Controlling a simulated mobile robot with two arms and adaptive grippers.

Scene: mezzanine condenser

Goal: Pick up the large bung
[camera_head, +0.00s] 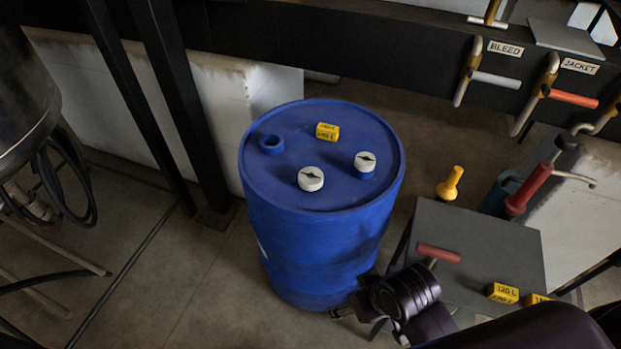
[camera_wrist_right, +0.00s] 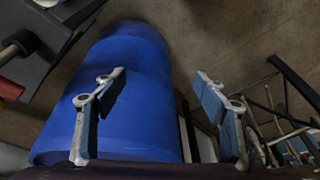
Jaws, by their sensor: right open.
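A blue drum (camera_head: 320,240) stands upright on the floor. Two white bungs with dark slots are on its top. The larger white bung (camera_head: 311,179) is toward the front of the lid. The smaller white bung (camera_head: 365,160) sits on a short blue neck to its right. An open blue neck (camera_head: 271,145) is at the left of the lid. My right gripper (camera_head: 342,313) is low beside the drum's front right side, below the lid. In the right wrist view its fingers (camera_wrist_right: 160,80) are open and empty, with the drum's side (camera_wrist_right: 125,100) behind them. My left gripper is not in view.
A yellow tag block (camera_head: 327,132) lies on the lid. Valve handles line the beam behind. The space above the lid is clear.

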